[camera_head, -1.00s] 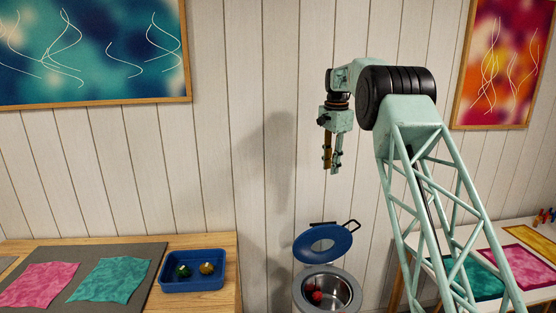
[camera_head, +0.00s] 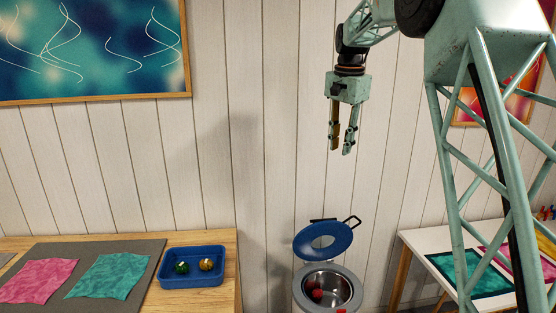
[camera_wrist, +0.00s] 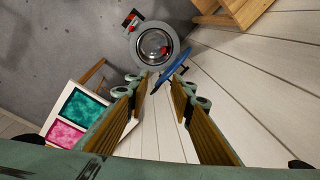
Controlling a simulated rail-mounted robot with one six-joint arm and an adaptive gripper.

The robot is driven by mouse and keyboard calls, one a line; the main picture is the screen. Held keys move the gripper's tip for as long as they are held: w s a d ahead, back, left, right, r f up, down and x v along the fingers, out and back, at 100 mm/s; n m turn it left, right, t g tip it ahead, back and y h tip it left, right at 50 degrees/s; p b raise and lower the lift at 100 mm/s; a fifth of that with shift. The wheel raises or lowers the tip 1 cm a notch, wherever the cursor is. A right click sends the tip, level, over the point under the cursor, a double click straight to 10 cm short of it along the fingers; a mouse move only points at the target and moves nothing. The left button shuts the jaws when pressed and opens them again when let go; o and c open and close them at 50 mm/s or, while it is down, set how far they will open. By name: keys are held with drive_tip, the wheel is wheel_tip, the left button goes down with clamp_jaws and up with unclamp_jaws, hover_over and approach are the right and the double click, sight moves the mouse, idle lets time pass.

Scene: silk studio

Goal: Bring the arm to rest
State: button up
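My gripper (camera_head: 342,141) hangs pointing down in the air, above and a little right of the open bin in the camera_head view. Its two fingers are apart with nothing between them. In the wrist view my gripper (camera_wrist: 160,115) also shows open and empty, with bare floor and wall beyond the fingers. The rest of my arm rises at the right of the camera_head view.
A steel bin (camera_head: 327,288) with a raised blue lid (camera_head: 323,240) holds red items. A blue tray (camera_head: 192,283) with two balls sits on the left table beside pink (camera_head: 37,281) and teal cloths (camera_head: 108,276). A white table (camera_head: 428,239) stands at right.

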drive_tip(key=s+r+n+t+b, duration=0.1)
drive_tip(key=s+r+n+b, duration=0.15)
drive_tip(key=s, duration=1.45)
drive_tip(key=s+r+n+b, duration=0.1)
drive_tip(key=s+r+n, duration=0.15)
drive_tip(key=s, duration=1.45)
drive_tip(key=s+f+n+b, duration=0.1)
drive_tip(key=s+f, duration=0.4)
drive_tip(key=s, duration=0.5)
drive_tip(key=s+f+n+t+b, duration=0.1)
drive_tip(key=s+f, duration=0.4)
drive_tip(key=s, duration=0.6)
drive_tip(key=s+f+n+b, duration=0.1)
drive_tip(key=s+f+n, duration=0.2)
drive_tip(key=s+f, duration=0.3)
drive_tip(key=s, duration=0.4)
drive_tip(key=shift+s+a, duration=0.15)
drive_tip(key=shift+r, duration=0.1)
